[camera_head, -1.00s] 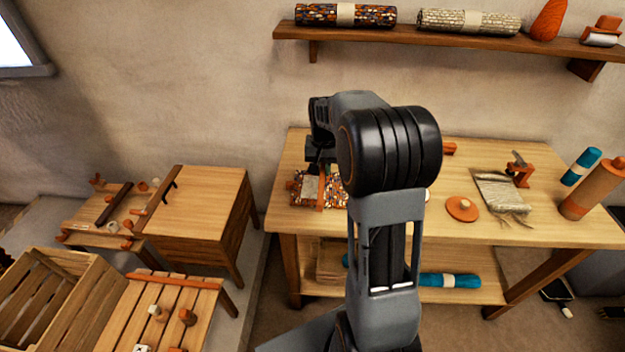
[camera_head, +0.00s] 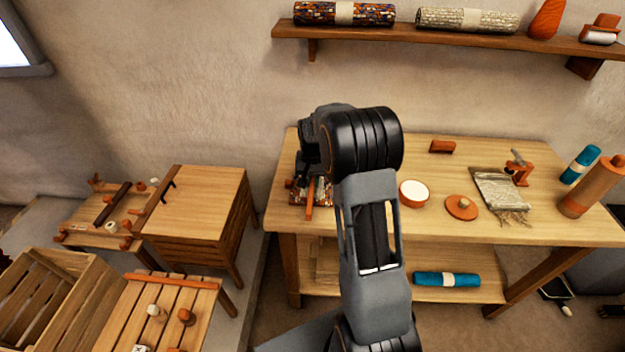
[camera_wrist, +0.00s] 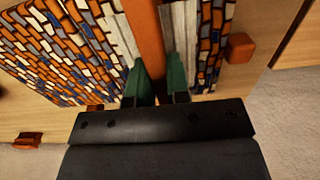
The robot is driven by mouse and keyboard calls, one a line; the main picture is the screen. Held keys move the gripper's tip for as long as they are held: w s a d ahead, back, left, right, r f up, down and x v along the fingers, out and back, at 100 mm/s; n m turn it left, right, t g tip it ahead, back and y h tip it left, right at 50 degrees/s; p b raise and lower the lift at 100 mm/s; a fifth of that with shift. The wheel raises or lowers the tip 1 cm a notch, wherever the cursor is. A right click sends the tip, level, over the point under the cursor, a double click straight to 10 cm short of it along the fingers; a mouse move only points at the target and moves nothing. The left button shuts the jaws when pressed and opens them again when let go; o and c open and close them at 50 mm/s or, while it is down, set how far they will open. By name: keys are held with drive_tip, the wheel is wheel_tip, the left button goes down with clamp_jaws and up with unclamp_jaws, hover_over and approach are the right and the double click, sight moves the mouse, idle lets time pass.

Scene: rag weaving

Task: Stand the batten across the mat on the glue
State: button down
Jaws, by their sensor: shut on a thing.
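The batten is an orange-brown bar (camera_wrist: 147,35), also seen in the head view (camera_head: 310,199). My gripper (camera_wrist: 162,88) is shut on it, with green fingertips on its two sides. In the head view my gripper (camera_head: 309,172) is partly hidden by my arm. The mat (camera_wrist: 60,50), patterned in orange, white and blue, lies below; in the head view only parts of it (camera_head: 325,194) show. A pale whitish band (camera_wrist: 180,30) runs on the mat along both sides of the batten, in line with it. I cannot tell whether the batten touches the band or is just above it.
Small orange-brown blocks (camera_wrist: 240,47) (camera_wrist: 27,140) sit beside the mat on the table (camera_head: 380,226). To the right are a white-filled bowl (camera_head: 413,193), a round lid (camera_head: 461,207) and a grey woven piece (camera_head: 500,192). A wall shelf (camera_head: 440,38) is above.

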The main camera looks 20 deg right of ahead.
sight(313, 178)
drive_tip(key=shift+f, duration=0.1)
drive_tip(key=shift+f, duration=0.15)
drive_tip(key=c, duration=1.1)
unclamp_jaws()
wheel_tip(313, 178, up, 12)
drive_tip(key=p, duration=0.1)
drive_tip(key=s+a+n+t, duration=0.1)
drive_tip(key=s+a+n, duration=0.2)
drive_tip(key=s, duration=0.8)
drive_tip(key=s+a+n+t, duration=0.2)
drive_tip(key=s+a, duration=0.5)
drive_tip(key=s, duration=0.4)
drive_tip(key=shift+a+r+n, duration=0.4)
drive_tip(key=shift+n, duration=0.1)
